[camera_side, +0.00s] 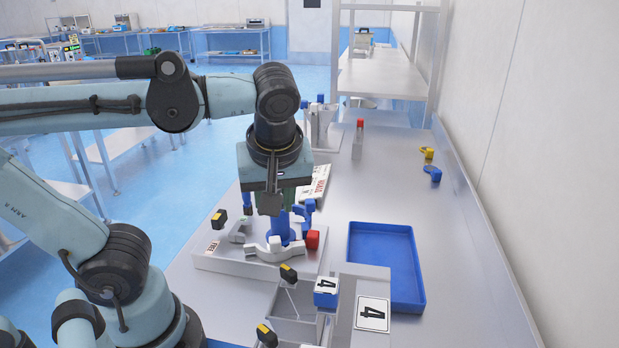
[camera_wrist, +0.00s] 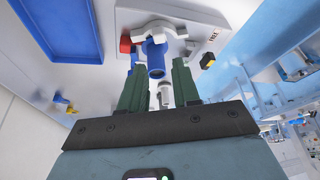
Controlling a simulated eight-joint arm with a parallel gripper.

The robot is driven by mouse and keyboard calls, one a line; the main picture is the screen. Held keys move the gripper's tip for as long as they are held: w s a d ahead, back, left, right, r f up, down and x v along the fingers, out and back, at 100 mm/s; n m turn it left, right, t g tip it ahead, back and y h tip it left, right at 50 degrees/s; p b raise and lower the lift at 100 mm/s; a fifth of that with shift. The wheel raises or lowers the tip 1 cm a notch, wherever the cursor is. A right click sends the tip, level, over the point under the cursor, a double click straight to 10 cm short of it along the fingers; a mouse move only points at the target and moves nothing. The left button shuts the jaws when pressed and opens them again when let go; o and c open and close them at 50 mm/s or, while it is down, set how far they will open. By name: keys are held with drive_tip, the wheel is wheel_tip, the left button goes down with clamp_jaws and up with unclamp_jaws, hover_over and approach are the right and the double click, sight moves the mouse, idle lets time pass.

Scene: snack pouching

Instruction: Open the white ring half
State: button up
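The white ring half (camera_side: 268,253) is a pale curved piece with a white knob (camera_side: 276,243), lying on a grey plate (camera_side: 225,263) in the side view. In the wrist view the curved white ring half (camera_wrist: 160,28) arches around the far side of an upright blue cylinder (camera_wrist: 156,60). The cylinder also shows in the side view (camera_side: 281,230). A red block (camera_side: 312,239) sits at the ring's right end. My gripper (camera_wrist: 158,75) points down above the plate, its two green fingers apart with nothing seen held between them. In the side view my wrist hides part of the fingers.
An empty blue tray (camera_side: 388,262) lies right of the plate. Black-and-yellow blocks (camera_side: 219,216) stand at the plate's left and along the front. A blue block marked 4 (camera_side: 326,293) sits in front. The bench's right side is mostly clear, with small yellow and blue pieces (camera_side: 430,164) further back.

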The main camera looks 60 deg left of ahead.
drive_tip(key=shift+w+a+f+g, duration=0.1)
drive_tip(key=shift+a+g, duration=0.3)
drive_tip(key=shift+c, duration=1.1)
drive_tip(key=a+g+h, duration=0.1)
drive_tip(key=a, duration=0.1)
drive_tip(key=a+f+g+h, duration=0.1)
drive_tip(key=w+a+h, duration=0.1)
drive_tip(key=a, duration=0.1)
drive_tip(key=shift+a+f+g, duration=0.2)
drive_tip(key=shift+a+g, duration=0.15)
drive_tip(key=shift+g, duration=0.05)
clamp_jaws()
drive_tip(key=h, duration=0.5)
approach(247, 246)
drive_tip(key=a+v, duration=0.1)
drive_tip(key=v, duration=0.3)
drive_tip(key=shift+w+a+x, duration=0.1)
drive_tip(key=shift+w+x, duration=0.05)
drive_tip(key=shift+x, duration=2.4)
drive_tip(key=shift+w+a+x, duration=0.15)
drive_tip(key=shift+x, duration=2.45)
drive_tip(key=shift+f, duration=0.1)
drive_tip(key=shift+s+d+n+t, duration=0.3)
drive_tip(key=shift+n+t, duration=0.2)
drive_tip(key=shift+n, duration=0.3)
drive_tip(key=shift+h, duration=0.3)
